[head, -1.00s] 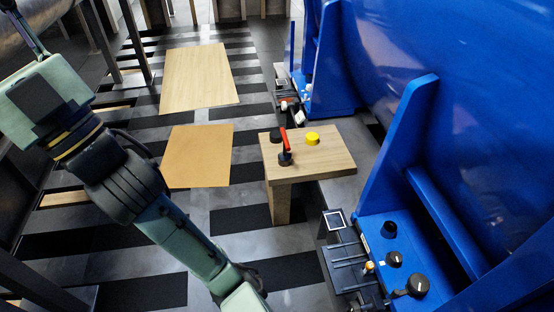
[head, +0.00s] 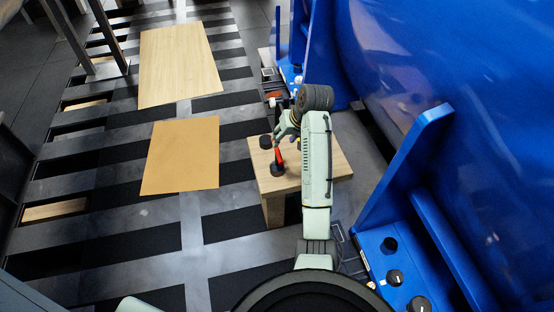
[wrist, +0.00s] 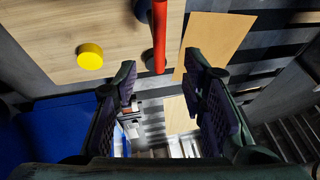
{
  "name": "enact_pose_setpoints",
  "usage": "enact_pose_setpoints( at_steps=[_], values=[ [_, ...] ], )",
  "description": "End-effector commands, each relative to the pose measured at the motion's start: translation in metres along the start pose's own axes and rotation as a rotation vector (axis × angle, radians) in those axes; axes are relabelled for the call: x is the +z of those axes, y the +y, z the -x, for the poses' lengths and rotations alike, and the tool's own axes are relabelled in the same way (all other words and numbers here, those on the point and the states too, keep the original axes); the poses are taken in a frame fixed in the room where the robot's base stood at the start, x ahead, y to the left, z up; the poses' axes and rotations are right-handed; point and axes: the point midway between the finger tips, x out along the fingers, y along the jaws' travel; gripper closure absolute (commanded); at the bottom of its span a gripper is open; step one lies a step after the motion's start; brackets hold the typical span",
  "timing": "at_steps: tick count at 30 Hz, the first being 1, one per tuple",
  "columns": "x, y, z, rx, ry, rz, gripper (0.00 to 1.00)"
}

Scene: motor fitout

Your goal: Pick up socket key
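The socket key appears to be the red-handled piece (head: 278,157) with a dark round base, on the small wooden table (head: 333,163). In the wrist view its red bar (wrist: 159,35) runs down from the top edge and its end shows between the fingertips. My gripper (head: 283,128) is over the table, close to the red piece. In the wrist view my gripper (wrist: 160,68) is open, with one finger on each side and nothing held. Whether a finger touches the bar cannot be told.
A black knob-like cylinder (head: 265,141) stands on the table beside the red piece. A yellow cylinder (wrist: 90,56) shows in the wrist view. The big blue machine (head: 440,60) closes off the right side. Flat boards (head: 180,155) lie on the floor at left.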

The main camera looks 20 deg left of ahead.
Motion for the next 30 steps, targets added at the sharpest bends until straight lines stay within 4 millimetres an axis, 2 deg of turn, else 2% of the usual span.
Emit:
enact_pose_setpoints(
  at_steps=[3,11,19,28,30],
  values=[
    [0.0,-0.001,-0.02,-0.001,-0.001,0.002,0.62],
    [0.002,0.0,-0.041,0.001,0.001,0.001,0.62],
    [0.008,0.0,-0.079,0.0,0.004,0.003,0.62],
    [0.007,0.0,-0.086,0.001,0.006,0.004,0.62],
    [0.007,0.0,-0.086,0.001,0.006,0.004,0.65]
  ],
)
